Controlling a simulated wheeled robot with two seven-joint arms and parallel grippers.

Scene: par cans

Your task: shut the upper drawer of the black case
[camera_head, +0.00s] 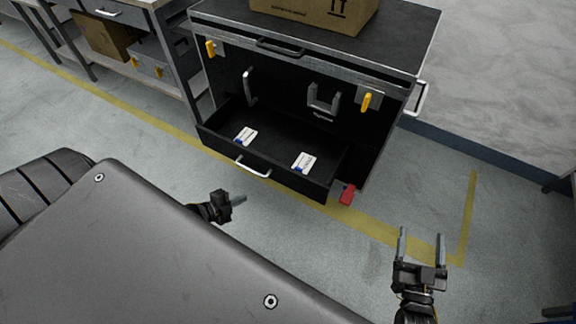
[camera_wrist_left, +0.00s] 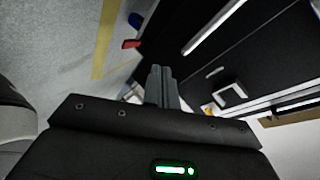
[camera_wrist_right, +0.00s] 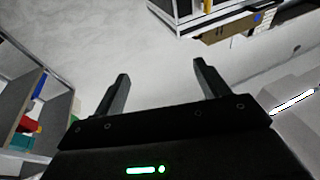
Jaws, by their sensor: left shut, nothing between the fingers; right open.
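The black case (camera_head: 300,75) stands at the upper middle of the head view. One drawer (camera_head: 290,178) is pulled out of its front, with a silver handle (camera_head: 253,167) and two white-and-blue packs (camera_head: 245,136) (camera_head: 305,162) inside. Whether another drawer lies below it is hidden. My left gripper (camera_head: 243,198) is shut and empty, in front of the drawer and apart from its handle. Its closed fingers also show in the left wrist view (camera_wrist_left: 160,70). My right gripper (camera_head: 420,232) is open and empty, right of the drawer; it also shows in the right wrist view (camera_wrist_right: 160,72).
A cardboard box (camera_head: 315,12) sits on the case top. A red pedal (camera_head: 347,194) sticks out by the case's lower right corner. A shelf bench (camera_head: 130,55) stands at the left. Yellow lines (camera_head: 130,110) mark the grey floor, which is clear before the case.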

